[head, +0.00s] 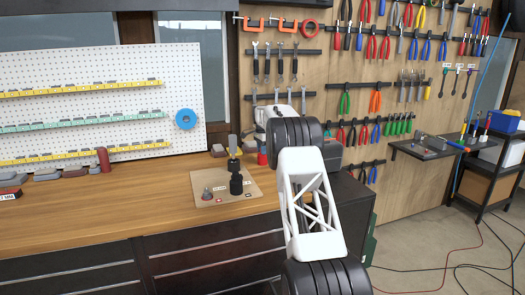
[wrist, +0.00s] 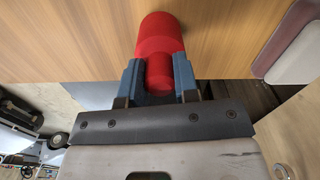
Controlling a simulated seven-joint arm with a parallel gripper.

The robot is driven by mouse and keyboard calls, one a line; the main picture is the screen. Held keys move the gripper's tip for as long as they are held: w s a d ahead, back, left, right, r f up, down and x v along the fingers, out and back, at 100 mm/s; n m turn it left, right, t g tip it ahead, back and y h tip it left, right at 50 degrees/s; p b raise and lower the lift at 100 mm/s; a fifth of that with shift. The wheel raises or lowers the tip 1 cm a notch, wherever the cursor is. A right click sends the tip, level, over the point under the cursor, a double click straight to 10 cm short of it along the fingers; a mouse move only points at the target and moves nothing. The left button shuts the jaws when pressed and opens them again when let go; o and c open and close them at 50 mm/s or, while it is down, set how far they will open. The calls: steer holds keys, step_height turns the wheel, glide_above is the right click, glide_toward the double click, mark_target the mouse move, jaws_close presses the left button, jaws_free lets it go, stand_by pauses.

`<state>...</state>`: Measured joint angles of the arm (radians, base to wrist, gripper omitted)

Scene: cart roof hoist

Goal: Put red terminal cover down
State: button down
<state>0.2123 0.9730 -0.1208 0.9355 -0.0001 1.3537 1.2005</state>
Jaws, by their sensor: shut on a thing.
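My gripper (wrist: 156,85) is shut on the red terminal cover (wrist: 158,38), a rounded red piece, in the wrist view. Its two blue-grey fingers hold the cover from both sides, with its wider end beyond the fingertips. The cover shows small and partly hidden in the head view (head: 262,158), below my gripper near the right end of the wooden bench (head: 130,205). I cannot tell whether the cover touches the bench.
A brown mat (head: 250,188) left of my gripper holds a small grey cone-like piece (head: 207,193) and a black upright piece (head: 236,184). A red cylinder (head: 104,160) stands farther left. A tool wall (head: 330,70) rises behind.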

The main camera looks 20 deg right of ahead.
steer(key=shift+f, duration=0.1)
steer(key=c, duration=0.9)
jaws_free()
steer(key=shift+o, duration=0.2)
step_height(320, 180, up, 12)
stand_by(0.6)
